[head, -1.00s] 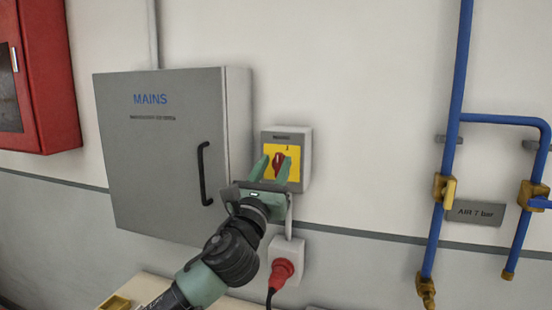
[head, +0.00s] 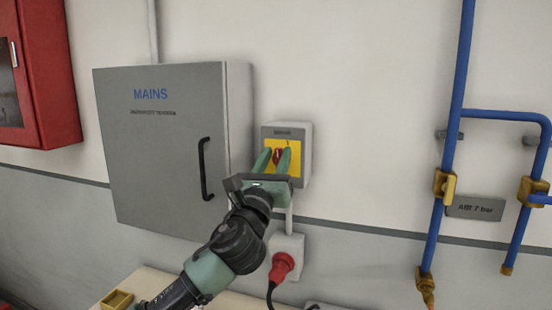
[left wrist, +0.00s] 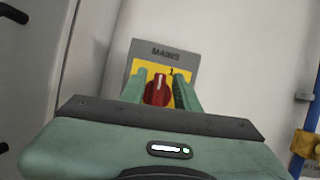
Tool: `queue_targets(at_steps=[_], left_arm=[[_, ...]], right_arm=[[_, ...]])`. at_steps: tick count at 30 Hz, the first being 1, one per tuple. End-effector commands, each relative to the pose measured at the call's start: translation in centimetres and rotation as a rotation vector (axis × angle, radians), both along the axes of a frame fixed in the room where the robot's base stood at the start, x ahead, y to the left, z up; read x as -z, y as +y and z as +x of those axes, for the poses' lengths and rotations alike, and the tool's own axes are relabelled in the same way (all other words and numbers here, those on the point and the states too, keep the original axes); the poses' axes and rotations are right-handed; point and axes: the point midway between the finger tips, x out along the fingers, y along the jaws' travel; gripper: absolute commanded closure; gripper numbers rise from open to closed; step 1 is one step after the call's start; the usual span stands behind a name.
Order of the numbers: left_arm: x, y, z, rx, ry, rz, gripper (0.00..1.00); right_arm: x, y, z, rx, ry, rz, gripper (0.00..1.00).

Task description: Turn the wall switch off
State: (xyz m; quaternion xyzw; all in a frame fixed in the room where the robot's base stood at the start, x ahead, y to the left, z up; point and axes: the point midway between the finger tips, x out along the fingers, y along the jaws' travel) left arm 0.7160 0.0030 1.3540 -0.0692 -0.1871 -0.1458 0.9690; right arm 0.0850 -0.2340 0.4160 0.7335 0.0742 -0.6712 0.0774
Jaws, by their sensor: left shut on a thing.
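The wall switch (head: 306,160) is a grey box with a yellow plate and a red rotary knob (head: 277,157), mounted right of the grey MAINS cabinet. My left gripper (head: 278,149) reaches it from below, one green finger on each side of the knob, and is shut on it. In the left wrist view the knob (left wrist: 157,91) shows between the fingers, its white mark close to vertical in the picture. A "1" is printed above and right of it. The fingers cover part of the yellow plate. My right gripper is not in view.
The MAINS cabinet (head: 165,170) with a black handle stands close on the left. A red plug (head: 281,267) sits in a socket below the switch. Blue pipes (head: 450,130) with brass valves run at the right. The wall between switch and pipes is bare.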

Motion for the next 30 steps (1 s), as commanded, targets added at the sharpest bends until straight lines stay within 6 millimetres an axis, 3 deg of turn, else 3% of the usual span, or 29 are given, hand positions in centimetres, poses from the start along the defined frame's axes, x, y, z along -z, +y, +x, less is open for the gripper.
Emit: queue_targets(at_steps=[16,30], left_arm=[[0.6,0.3,0.2,0.002,0.155,-0.445,1.00],[1.2,0.5,0.4,0.000,0.301,-0.868,1.00]], right_arm=[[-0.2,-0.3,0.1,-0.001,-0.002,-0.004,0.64],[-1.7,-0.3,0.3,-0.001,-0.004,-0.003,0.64]])
